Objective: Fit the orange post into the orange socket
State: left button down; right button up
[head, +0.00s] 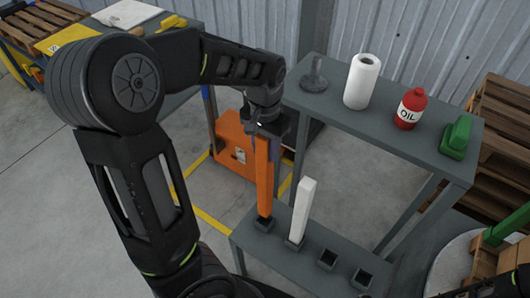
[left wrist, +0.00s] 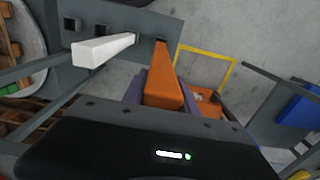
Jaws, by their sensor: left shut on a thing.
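The orange post (head: 264,180) stands upright, and my left gripper (head: 268,132) is shut on its top end. In the left wrist view the orange post (left wrist: 164,82) runs away from the gripper fingers (left wrist: 158,92). Its lower end is at the leftmost dark socket (head: 264,224) on the low grey bench (head: 250,240). The end appears to be in the socket's mouth; I cannot tell how deep. No orange colour shows on the socket. My right gripper is not in view.
A white post (head: 302,208) stands in the neighbouring socket, close beside the orange one. Two empty sockets (head: 327,258) (head: 362,278) lie further right. A taller grey table (head: 330,112) behind holds a paper roll (head: 362,82), a red oil bottle (head: 410,108) and a green object (head: 457,137).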

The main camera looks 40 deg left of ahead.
pick_arm(q)
jog(key=shift+w, duration=0.1)
dwell(0.4)
jog(key=w+d, duration=1)
jog(key=d, duration=0.2)
jog(key=shift+w+f, duration=0.2)
